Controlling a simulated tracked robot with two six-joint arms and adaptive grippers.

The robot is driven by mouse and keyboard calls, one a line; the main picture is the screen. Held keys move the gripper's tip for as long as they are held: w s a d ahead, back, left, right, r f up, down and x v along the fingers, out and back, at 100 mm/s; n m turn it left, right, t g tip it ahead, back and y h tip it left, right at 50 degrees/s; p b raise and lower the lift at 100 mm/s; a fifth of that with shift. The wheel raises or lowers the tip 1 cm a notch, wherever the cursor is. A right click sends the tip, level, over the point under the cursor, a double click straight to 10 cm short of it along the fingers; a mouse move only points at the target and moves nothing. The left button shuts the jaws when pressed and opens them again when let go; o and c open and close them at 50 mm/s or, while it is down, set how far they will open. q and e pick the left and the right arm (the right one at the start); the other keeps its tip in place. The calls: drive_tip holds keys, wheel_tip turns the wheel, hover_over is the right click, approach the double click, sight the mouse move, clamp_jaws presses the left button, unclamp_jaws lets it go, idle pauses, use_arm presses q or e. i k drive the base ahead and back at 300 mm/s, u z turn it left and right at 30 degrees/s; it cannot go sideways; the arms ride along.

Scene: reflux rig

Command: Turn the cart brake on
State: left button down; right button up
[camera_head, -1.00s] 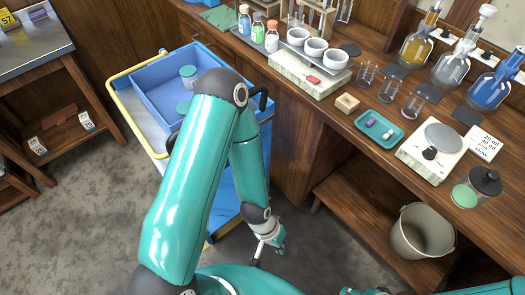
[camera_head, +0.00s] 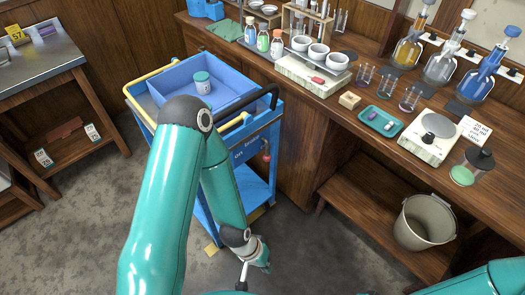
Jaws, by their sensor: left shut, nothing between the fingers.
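The blue cart (camera_head: 245,190) stands left of the wooden bench, with a yellow rail, a black handle (camera_head: 272,92) and a lower shelf. Its end panel carries partly hidden lettering that includes "on". A small red-tipped part (camera_head: 266,156) hangs at the panel's right side; I cannot tell whether it is the brake. A yellow piece (camera_head: 211,250) shows low by the cart's foot. My left gripper (camera_head: 263,264) is shut and empty, low in front of the cart, apart from the panel. My left arm hides much of the cart. My right gripper is out of view.
A blue tray (camera_head: 168,84) on the cart holds a white jar (camera_head: 202,83) with a teal lid. The bench (camera_head: 335,100) at right bears glassware and a scale. A bucket (camera_head: 425,222) stands on its lower shelf. Grey floor (camera_head: 320,255) is free in front.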

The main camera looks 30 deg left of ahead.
sight(267, 158)
drive_tip(key=i, duration=1)
drive_tip(key=u, duration=0.1)
